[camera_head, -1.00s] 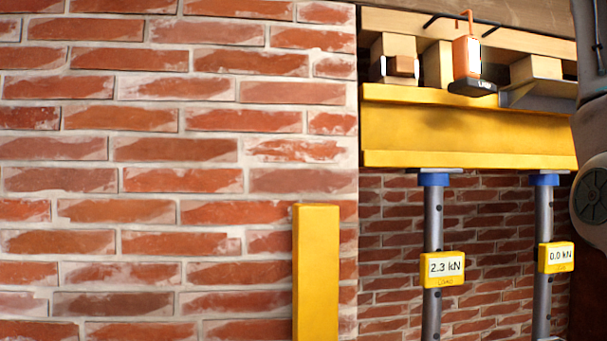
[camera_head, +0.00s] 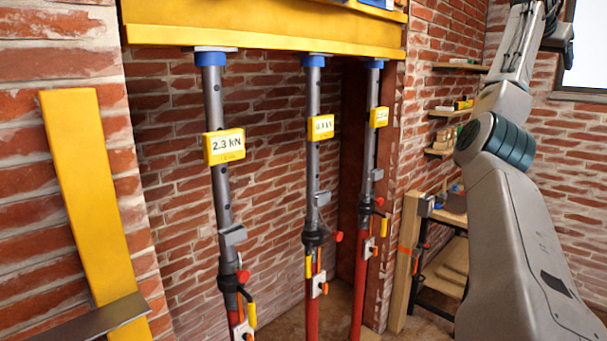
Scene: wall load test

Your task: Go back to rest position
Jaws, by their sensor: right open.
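My right arm rises along the right side of the view, and its gripper (camera_head: 557,32) is high at the upper right, open, small and partly cut by the top edge. It is apart from the props and the beam. My left gripper is not in view. Three steel props, near (camera_head: 220,190), middle (camera_head: 313,185) and far (camera_head: 370,155), stand upright under a yellow beam (camera_head: 270,35). The near prop's yellow load display (camera_head: 224,146) reads 2.3 kN. The displays on the middle prop (camera_head: 321,127) and far prop (camera_head: 379,117) are too small to read surely.
A yellow upright (camera_head: 90,190) stands against the brick wall at left, with a dark metal plate (camera_head: 95,322) crossing its lower part. Wall shelves (camera_head: 460,67) and a wooden rack (camera_head: 404,262) are behind, at right. A window (camera_head: 585,50) is at upper right.

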